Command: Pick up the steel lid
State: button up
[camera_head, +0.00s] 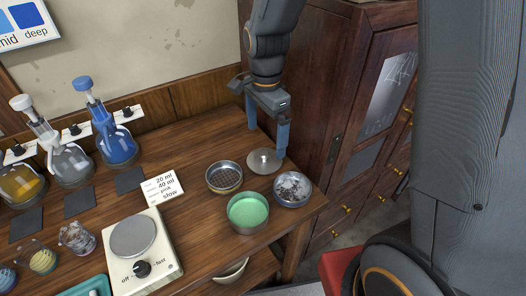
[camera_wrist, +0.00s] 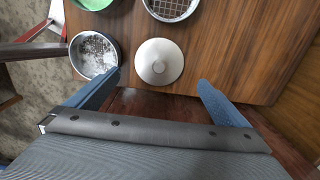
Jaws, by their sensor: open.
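The steel lid (camera_head: 264,161) is a round, shallow silver disc with a small knob on top. It lies on the wooden table near its right back edge. In the wrist view the lid (camera_wrist: 159,62) sits ahead of the gap between my fingers, with its knob visible. My gripper (camera_head: 268,130) is open and points down above the lid, its blue fingers on either side. The wrist view also shows the open fingers (camera_wrist: 160,87), with nothing between them. I cannot tell the exact height above the lid.
Close by the lid stand a dish with a mesh (camera_head: 224,177), a dish of green liquid (camera_head: 248,212) and a dish of grey-white bits (camera_head: 292,189). A hotplate (camera_head: 145,256) and a note card (camera_head: 162,188) lie left. A wooden cabinet (camera_head: 345,100) stands right of the table.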

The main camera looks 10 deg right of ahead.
aim_at(265, 153)
jog(key=shift+s+a+f+p, duration=0.1)
jog(key=shift+f+p, duration=0.55)
jog(key=shift+f, duration=1.3)
jog(key=shift+s+a+f+p, duration=0.1)
jog(key=shift+f+p, duration=0.5)
jog(key=shift+f, duration=1.3)
jog(key=shift+c, duration=0.3)
jog(key=c, duration=1)
